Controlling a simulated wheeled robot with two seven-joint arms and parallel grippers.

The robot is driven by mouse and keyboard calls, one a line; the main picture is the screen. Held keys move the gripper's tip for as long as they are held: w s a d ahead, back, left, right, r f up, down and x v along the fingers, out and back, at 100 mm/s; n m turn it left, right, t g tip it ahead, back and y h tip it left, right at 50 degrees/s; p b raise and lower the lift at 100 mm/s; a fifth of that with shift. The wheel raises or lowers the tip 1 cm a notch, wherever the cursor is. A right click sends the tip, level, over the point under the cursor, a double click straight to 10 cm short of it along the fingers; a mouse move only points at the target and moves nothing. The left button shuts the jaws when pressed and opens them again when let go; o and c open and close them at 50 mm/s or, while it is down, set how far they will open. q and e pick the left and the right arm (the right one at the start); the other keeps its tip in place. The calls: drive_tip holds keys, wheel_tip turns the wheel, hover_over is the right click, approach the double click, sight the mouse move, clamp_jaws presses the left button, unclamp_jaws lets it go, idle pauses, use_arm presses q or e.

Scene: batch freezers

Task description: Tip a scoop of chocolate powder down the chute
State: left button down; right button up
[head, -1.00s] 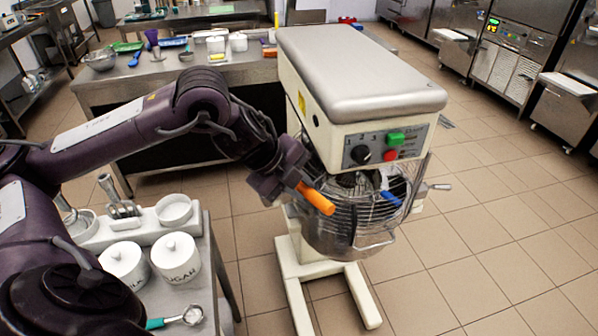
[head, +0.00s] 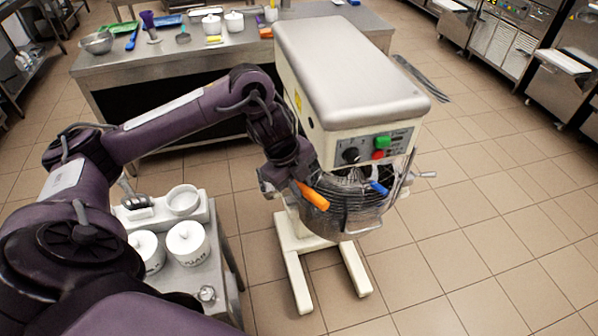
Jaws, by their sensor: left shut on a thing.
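A large stand mixer (head: 350,75) with a wire guard over its steel bowl (head: 349,218) stands at the middle. My left gripper (head: 291,181) is at the left side of the guard, shut on an orange-handled tool (head: 313,196). The orange handle points down and right in front of the guard. The tool's head is not visible, so I cannot see any powder. A small blue part (head: 379,188) shows at the guard's right front; I cannot tell whether it belongs to the chute. My right gripper is out of view.
A steel bench (head: 190,62) with utensils stands behind. The tiled floor (head: 480,230) at right is clear.

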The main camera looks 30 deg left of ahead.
use_arm(q)
drive_tip(key=shift+w+r+g+p, duration=0.2)
drive_tip(key=shift+r+g+p, duration=0.25)
drive_tip(key=shift+p, duration=1.5)
drive_tip(key=shift+d+f, duration=0.1)
drive_tip(key=shift+f, duration=0.15)
drive_tip(key=shift+w+g, duration=0.1)
drive_tip(key=shift+g, duration=0.15)
drive_tip(key=shift+w+g+y, duration=0.15)
drive_tip(key=shift+g+y, duration=0.15)
drive_tip(key=shift+w+d+g, duration=0.1)
drive_tip(key=shift+d+g, duration=0.05)
drive_tip(key=shift+g, duration=0.25)
drive_tip(key=shift+r, duration=1.25)
